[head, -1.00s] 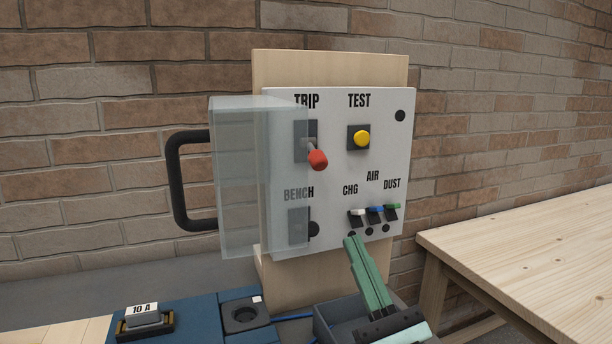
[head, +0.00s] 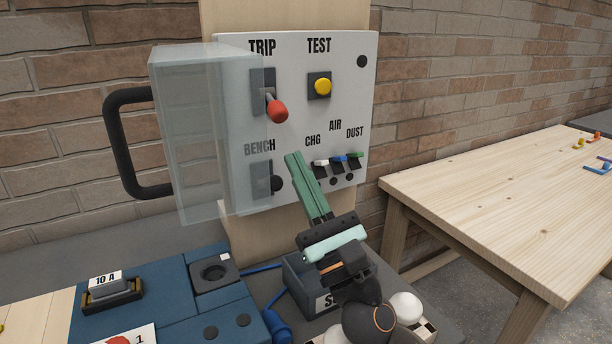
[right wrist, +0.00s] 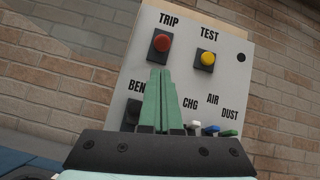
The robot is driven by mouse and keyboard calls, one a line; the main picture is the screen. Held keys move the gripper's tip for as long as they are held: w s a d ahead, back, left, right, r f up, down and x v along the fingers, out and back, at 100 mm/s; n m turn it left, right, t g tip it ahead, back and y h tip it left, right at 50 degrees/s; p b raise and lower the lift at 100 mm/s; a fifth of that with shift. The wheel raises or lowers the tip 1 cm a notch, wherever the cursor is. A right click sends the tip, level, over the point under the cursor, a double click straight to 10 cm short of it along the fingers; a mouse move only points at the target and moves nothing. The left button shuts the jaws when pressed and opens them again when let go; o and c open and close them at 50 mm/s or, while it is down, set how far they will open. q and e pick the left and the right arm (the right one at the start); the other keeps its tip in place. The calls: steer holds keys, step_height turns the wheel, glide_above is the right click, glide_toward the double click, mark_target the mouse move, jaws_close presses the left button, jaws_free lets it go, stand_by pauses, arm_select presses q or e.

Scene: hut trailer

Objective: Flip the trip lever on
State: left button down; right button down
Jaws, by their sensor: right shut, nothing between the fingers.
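The trip lever (head: 277,110) has a red knob and sticks out of a dark plate under the word TRIP on the white panel (head: 222,42). Its knob also shows in the right wrist view (right wrist: 162,42), just above my fingertips. A clear cover (head: 190,130) with a black handle (head: 112,145) stands swung open to the left. My right gripper (head: 292,156) is shut and empty. In the head view its green fingers point up at the panel, below the lever and left of CHG. I cannot tell the gap in depth. My left gripper is not in view.
A yellow TEST button (head: 319,87) sits right of the lever. Small CHG, AIR and DUST switches (head: 338,163) are close to the right of my fingers. A grey bin (head: 300,275) is below. A wooden table (head: 480,210) stands at the right.

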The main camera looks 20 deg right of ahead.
mark_target(274, 108)
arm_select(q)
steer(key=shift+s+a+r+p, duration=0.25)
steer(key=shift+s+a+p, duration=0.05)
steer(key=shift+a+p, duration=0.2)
arm_select(e)
steer(key=x, duration=0.5)
steer(key=shift+w+a+r, duration=0.1)
steer(key=shift+w+r, duration=0.05)
arm_select(q)
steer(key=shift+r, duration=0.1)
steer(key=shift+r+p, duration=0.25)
steer(key=shift+p, duration=0.05)
arm_select(e)
steer(key=shift+r, duration=0.15)
